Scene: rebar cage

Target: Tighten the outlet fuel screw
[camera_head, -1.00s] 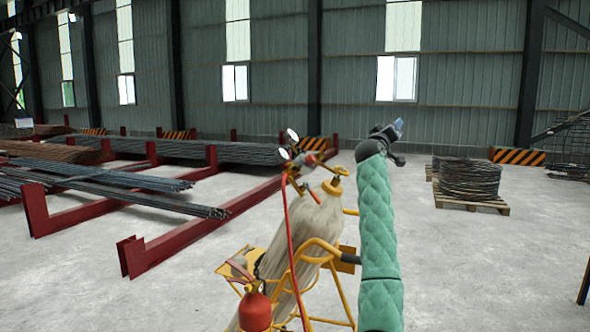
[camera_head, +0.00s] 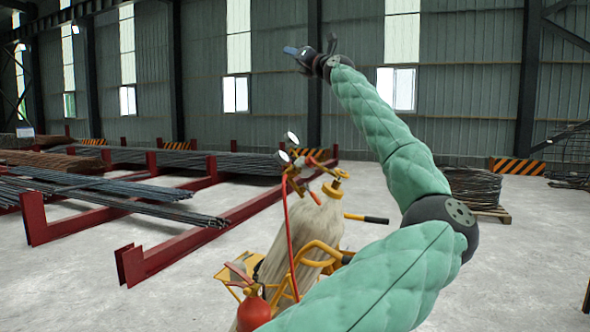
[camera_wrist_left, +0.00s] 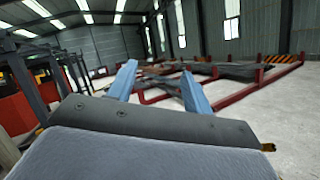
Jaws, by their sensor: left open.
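A beige gas cylinder (camera_head: 308,232) stands tilted in a yellow cart frame (camera_head: 283,290). At its top is a brass-coloured valve (camera_head: 335,186), with a regulator (camera_head: 297,172) and two round gauges beside it. A red hose (camera_head: 289,235) hangs down from the regulator. The outlet fuel screw is too small to tell apart from the other fittings. My left gripper (camera_head: 296,52) is raised well above the cylinder, against the back wall, apart from everything. Its blue fingers are spread and empty in the left wrist view (camera_wrist_left: 158,80). My right gripper is not in view.
A red extinguisher-like bottle (camera_head: 254,312) stands at the cart's front. Red racks (camera_head: 190,235) with rebar bundles (camera_head: 95,195) fill the left. A wire coil (camera_head: 474,187) on a pallet lies behind my arm at right.

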